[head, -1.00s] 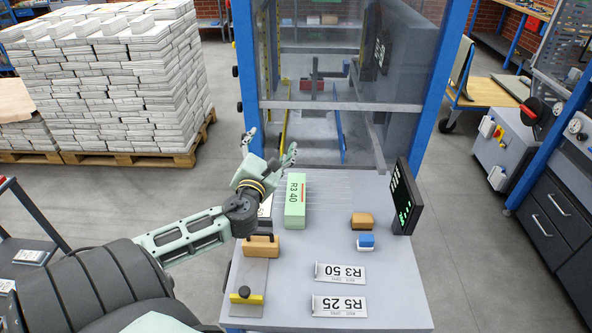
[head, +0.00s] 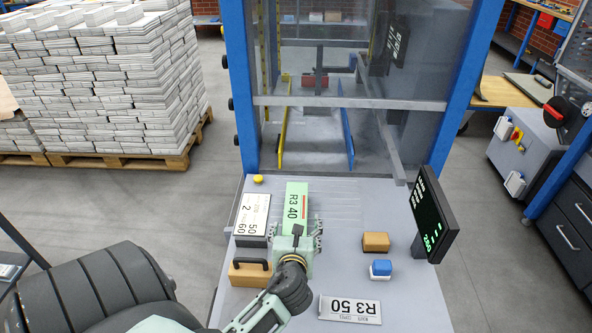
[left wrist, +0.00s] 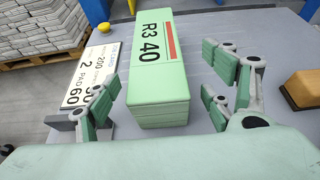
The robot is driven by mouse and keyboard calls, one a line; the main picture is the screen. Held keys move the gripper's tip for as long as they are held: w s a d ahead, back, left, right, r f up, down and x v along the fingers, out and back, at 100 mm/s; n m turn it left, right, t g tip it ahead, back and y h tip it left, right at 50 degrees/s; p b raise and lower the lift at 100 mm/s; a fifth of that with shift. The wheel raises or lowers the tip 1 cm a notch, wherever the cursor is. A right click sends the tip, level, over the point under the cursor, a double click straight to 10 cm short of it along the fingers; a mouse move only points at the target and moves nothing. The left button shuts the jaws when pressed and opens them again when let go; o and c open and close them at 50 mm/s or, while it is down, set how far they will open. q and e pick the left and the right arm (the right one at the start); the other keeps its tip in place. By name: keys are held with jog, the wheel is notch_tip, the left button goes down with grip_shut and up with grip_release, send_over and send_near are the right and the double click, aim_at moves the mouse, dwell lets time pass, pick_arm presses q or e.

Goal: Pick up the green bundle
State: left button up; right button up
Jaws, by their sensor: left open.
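The green bundle (head: 295,204), a stack with a label reading R3 40 and a red stripe, lies lengthwise on the grey table (head: 345,275). In the left wrist view the green bundle (left wrist: 158,100) stands between the finger pads, its near end toward the gripper. My left gripper (head: 296,232) is over the near end, fingers open on either side. In the wrist view the left gripper (left wrist: 165,98) shows a gap on both sides of the bundle. My right gripper is not in view.
A sign (head: 253,214) stands close left of the bundle. The machine frame (head: 350,104) rises behind.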

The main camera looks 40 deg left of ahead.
aim_at(296, 216)
pick_arm(q)
jog(key=x, duration=0.7)
jog(key=shift+a+r, duration=0.1)
jog(key=shift+a, duration=0.15)
jog(key=shift+s, duration=0.1)
jog(key=c, duration=1.9)
jog(key=shift+r, duration=0.2)
grip_shut()
